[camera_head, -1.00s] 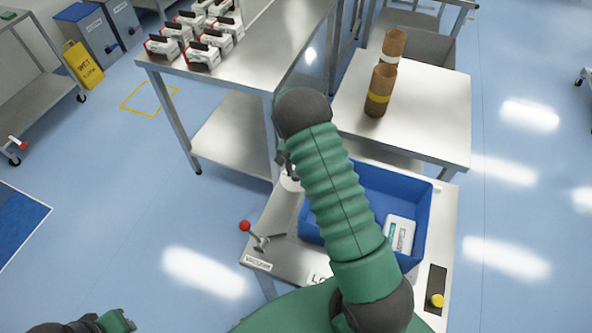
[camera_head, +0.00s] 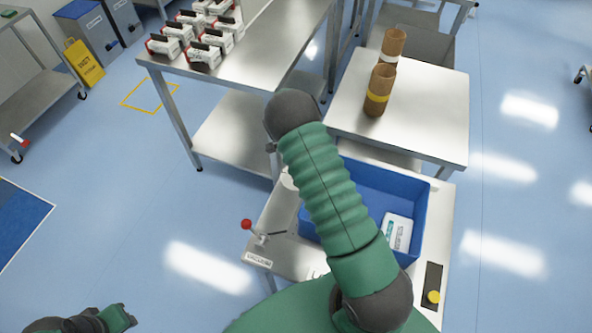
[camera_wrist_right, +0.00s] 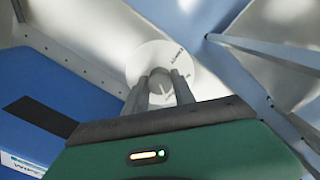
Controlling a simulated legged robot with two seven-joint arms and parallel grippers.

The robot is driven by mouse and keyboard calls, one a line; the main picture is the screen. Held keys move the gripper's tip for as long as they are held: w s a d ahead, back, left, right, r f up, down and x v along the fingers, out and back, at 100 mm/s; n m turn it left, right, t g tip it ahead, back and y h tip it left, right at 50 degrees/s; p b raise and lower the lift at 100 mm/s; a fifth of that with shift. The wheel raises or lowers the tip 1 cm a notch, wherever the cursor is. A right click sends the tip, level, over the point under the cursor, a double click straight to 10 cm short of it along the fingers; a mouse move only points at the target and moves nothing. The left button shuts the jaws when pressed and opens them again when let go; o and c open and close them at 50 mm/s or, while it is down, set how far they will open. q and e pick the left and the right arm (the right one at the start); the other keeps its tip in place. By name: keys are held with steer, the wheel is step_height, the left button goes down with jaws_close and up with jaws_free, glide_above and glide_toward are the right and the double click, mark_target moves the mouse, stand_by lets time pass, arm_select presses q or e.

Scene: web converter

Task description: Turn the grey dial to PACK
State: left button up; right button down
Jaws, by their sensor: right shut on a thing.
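The grey dial (camera_wrist_right: 160,75) shows in the right wrist view as a small knob at the middle of a round white plate (camera_wrist_right: 140,62) with small dark lettering, too small to read. My right gripper (camera_wrist_right: 160,90) is shut on the dial, one finger on each side. The fingers hide part of the dial, and I cannot tell which mark it points to. In the head view my right arm covers the dial and the gripper; only an edge of the white plate (camera_head: 288,181) shows. My left gripper (camera_head: 118,318) is at the bottom left, far from the dial; its jaws are unclear.
A blue bin (camera_head: 417,215) with a white pack (camera_head: 398,233) stands beside the dial. A red-knobbed lever (camera_head: 247,225) and a yellow button (camera_head: 433,297) are on the same bench. Brown rolls (camera_head: 381,85) stand on a table behind.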

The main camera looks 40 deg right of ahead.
steer(key=shift+w+d+r, duration=0.2)
steer(key=shift+w+r, duration=0.05)
steer(key=c, duration=1.3)
jaws_free()
steer(key=shift+o, duration=1.2)
steer(key=shift+s+f, duration=0.1)
steer(key=shift+f, duration=0.05)
steer(key=shift+a, duration=0.1)
step_height(320, 180, up, 17)
steer(key=shift+f, duration=0.15)
